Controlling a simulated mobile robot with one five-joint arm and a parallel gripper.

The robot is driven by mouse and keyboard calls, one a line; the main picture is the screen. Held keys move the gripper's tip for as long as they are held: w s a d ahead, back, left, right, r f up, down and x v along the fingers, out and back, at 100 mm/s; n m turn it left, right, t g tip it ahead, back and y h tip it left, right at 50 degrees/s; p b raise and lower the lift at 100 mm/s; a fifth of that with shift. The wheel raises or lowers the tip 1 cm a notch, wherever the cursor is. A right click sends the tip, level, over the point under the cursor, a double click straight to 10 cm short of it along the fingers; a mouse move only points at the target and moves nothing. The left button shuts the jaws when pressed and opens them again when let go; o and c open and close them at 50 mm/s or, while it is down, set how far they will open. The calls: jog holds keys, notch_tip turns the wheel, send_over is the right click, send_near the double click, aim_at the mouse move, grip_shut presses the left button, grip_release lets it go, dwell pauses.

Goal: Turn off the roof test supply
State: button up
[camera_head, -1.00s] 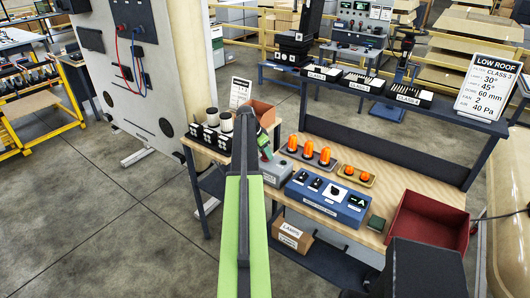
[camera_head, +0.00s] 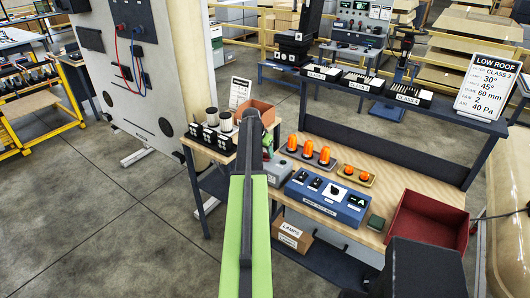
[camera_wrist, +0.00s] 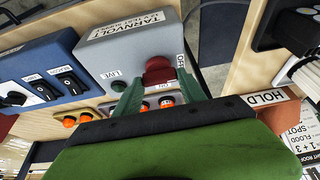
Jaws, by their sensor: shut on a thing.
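The roof test supply is a grey box (camera_wrist: 130,43) marked TARNVOLT in the wrist view. It also shows on the bench in the head view (camera_head: 279,172), partly behind my arm. The knob's exact pointing direction is hard to tell. In the head view my arm hides most of the gripper.
A blue switch panel (camera_head: 327,198) stands right of the grey box. Orange lamps (camera_head: 308,152) sit behind it on trays. A red bin (camera_head: 428,222) is at the bench's right, and black-and-white canisters (camera_head: 212,117) are at its left.

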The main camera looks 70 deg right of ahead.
jog(key=shift+a, duration=0.1)
jog(key=o, duration=1.4)
jog(key=p+v, duration=1.6)
jog(key=v, duration=0.1)
jog(key=shift+s+r, duration=0.1)
jog(key=shift+r, duration=0.05)
